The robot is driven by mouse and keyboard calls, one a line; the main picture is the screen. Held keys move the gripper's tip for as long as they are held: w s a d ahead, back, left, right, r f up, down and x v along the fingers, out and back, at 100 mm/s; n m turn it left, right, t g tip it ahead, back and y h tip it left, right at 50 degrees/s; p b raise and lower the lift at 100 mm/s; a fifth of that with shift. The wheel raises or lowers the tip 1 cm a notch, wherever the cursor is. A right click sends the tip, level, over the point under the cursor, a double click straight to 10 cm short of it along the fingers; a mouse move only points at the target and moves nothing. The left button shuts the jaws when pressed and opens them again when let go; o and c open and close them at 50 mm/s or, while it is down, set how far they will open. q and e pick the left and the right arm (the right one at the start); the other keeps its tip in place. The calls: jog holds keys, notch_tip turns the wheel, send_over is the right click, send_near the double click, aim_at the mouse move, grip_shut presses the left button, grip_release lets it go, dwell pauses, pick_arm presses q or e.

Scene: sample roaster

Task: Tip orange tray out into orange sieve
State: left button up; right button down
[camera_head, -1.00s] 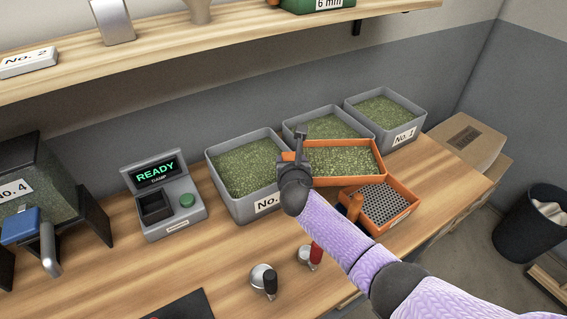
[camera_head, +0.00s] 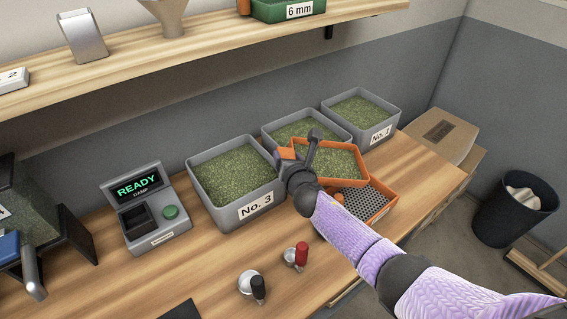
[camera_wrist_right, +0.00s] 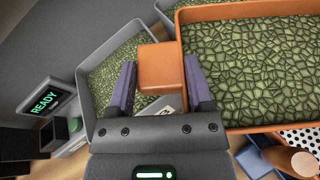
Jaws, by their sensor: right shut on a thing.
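The orange tray (camera_head: 367,168) is full of green beans and is held over the table, roughly level. My right gripper (camera_head: 298,154) is shut on the block handle at its left end; the wrist view shows the handle (camera_wrist_right: 160,72) between the two fingers. The orange sieve (camera_head: 387,210), with a perforated grey floor, stands on the table below and to the right of the tray, which hides its back part. The sieve's visible floor looks bare. A corner of its perforated floor shows in the wrist view (camera_wrist_right: 301,138). My left gripper is not in view.
Grey bins of green beans stand behind: No. 3 (camera_head: 262,206), a middle one (camera_head: 271,139) partly behind the tray, and No. 1 (camera_head: 378,136). A READY meter (camera_head: 160,222) is at left. Two small handled cups (camera_head: 296,256) (camera_head: 248,283) stand in front. A shelf runs above.

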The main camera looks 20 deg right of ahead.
jog(key=shift+s+d+r+m+b, duration=0.15)
jog(key=shift+d+r+m+b, duration=0.05)
jog(key=shift+m+b, duration=0.1)
jog(key=shift+s+d+r+m+t, duration=0.25)
jog(key=shift+d+r+m+t, duration=0.1)
jog(key=shift+r, duration=0.25)
jog(key=shift+s+d+r+m+t, duration=0.25)
jog(key=shift+d+r+t, duration=0.1)
jog(key=shift+r, duration=0.2)
jog(key=s+d+r+m+t+b, duration=0.45)
jog(key=s+d+r+m, duration=0.3)
jog(key=d, duration=0.25)
jog(key=s+d+f+m+h+b, duration=0.1)
jog(key=s+d+m+h+b, duration=0.3)
jog(key=d+m, duration=0.2)
jog(key=s+d+f+m+t+h+b, duration=0.1)
jog(key=s+d+f+m+h+b, duration=0.1)
jog(key=d+m, duration=0.4)
jog(key=shift+s+d+f+m+h+b, duration=0.2)
jog(key=shift+s+m+h+b, duration=0.25)
jog(key=shift+s+h+b, duration=0.6)
jog(key=shift+r, duration=0.2)
